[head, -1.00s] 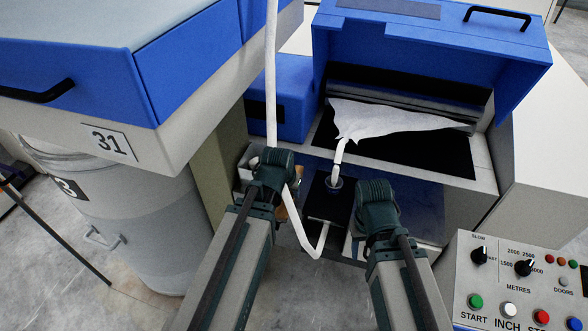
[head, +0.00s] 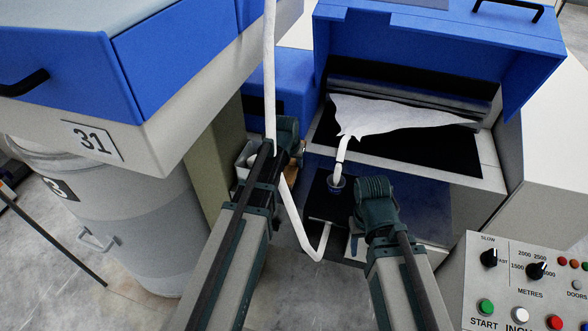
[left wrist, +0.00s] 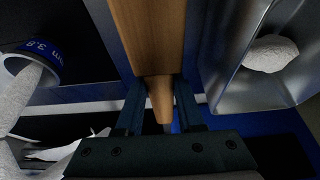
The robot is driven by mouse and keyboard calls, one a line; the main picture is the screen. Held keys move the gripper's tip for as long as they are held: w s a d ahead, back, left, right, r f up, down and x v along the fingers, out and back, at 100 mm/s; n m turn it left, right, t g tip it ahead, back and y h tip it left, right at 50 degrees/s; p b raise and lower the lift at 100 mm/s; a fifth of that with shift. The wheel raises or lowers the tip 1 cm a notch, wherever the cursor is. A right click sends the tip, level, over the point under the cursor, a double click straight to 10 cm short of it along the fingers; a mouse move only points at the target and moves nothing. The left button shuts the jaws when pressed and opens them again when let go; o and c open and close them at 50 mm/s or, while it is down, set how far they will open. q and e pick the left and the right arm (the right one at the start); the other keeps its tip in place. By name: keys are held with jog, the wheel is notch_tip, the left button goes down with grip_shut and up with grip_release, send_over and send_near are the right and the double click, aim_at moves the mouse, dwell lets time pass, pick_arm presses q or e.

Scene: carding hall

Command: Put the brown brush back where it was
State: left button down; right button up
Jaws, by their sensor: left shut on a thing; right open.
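The brown brush shows as a wooden body with a narrower rounded handle in the left wrist view (left wrist: 150,38). My left gripper (left wrist: 160,108) is shut on it near the handle. In the head view the left gripper (head: 286,138) is beside the blue machine housing, behind the hanging white sliver. Only a small brown part of the brush (head: 297,160) shows there; my gripper hides most of it. Whether the brush touches a surface cannot be told. My right gripper (head: 375,192) is open, right of the blue-rimmed ring; its fingertips are mostly hidden.
A metal tray (left wrist: 222,75) with a white lump lies close beside the brush. The blue ring (left wrist: 42,47) with white sliver through it is on the other side. A white sliver (head: 296,215) hangs past my left arm. A control panel (head: 520,285) stands at right.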

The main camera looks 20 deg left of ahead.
pick_arm(q)
jog(key=shift+f+b, duration=0.6)
jog(key=shift+f, duration=0.45)
pick_arm(e)
jog(key=shift+d+f, duration=0.1)
jog(key=shift+f, duration=0.95)
pick_arm(q)
jog(key=shift+f, duration=0.1)
pick_arm(e)
jog(key=shift+f, duration=0.1)
pick_arm(q)
jog(key=shift+f, duration=0.15)
jog(key=c, duration=0.5)
grip_release()
jog(key=shift+r, duration=0.25)
